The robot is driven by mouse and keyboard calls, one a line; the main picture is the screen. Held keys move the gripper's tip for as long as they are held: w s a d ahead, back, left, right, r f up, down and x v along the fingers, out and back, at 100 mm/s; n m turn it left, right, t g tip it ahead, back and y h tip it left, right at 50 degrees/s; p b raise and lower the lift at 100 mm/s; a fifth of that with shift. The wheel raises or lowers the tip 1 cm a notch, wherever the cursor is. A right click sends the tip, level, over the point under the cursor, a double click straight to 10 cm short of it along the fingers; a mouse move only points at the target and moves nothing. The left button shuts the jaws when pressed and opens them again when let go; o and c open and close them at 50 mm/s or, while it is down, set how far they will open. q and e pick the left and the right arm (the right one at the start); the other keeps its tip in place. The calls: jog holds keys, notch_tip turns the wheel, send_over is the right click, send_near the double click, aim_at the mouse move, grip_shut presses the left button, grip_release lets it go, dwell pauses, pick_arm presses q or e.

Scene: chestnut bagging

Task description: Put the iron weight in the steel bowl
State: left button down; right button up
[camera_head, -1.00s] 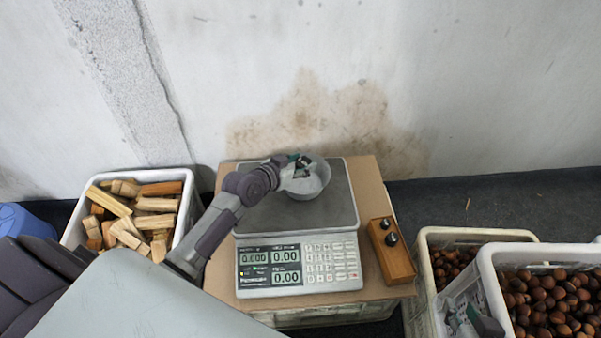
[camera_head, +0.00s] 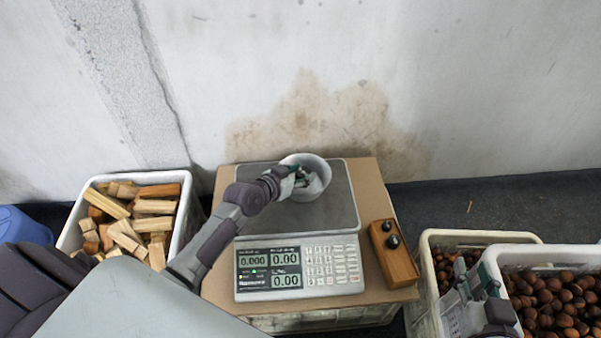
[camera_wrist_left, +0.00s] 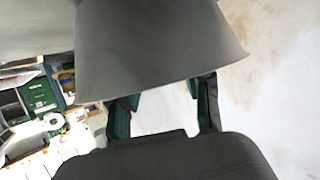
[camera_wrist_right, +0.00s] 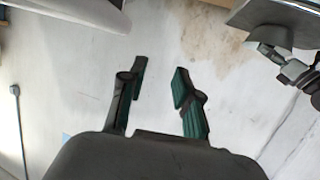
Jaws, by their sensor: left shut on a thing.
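The steel bowl (camera_head: 318,164) is over the back of the scale's plate in the head view; I cannot tell whether it touches the plate. My left gripper (camera_head: 300,178) is at its left side, shut on the bowl. In the left wrist view the bowl's grey wall (camera_wrist_left: 155,50) hides the fingertips. Two dark iron weights, a smaller one (camera_head: 388,226) and a larger one (camera_head: 393,242), sit in a wooden block (camera_head: 402,266) right of the scale. My right gripper (camera_head: 478,280) is over the crates at lower right; its fingers (camera_wrist_right: 160,85) are apart and empty.
The scale (camera_head: 300,268) stands on a cardboard-topped crate (camera_head: 375,180) and reads zero. A white crate of wood pieces (camera_head: 183,225) is at left. A wall stands close behind.

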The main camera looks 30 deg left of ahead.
pick_arm(q)
jog(key=shift+f+b, duration=0.3)
jog(key=shift+f, duration=0.05)
jog(key=c, duration=0.5)
grip_release()
jog(key=shift+f, duration=0.1)
pick_arm(e)
jog(key=r, duration=0.1)
jog(key=t, duration=0.1)
jog(key=r, duration=0.1)
jog(key=shift+w+a+r+t+y, duration=0.3)
jog(key=shift+w+a+t, duration=0.05)
jog(key=shift+w+t, duration=0.05)
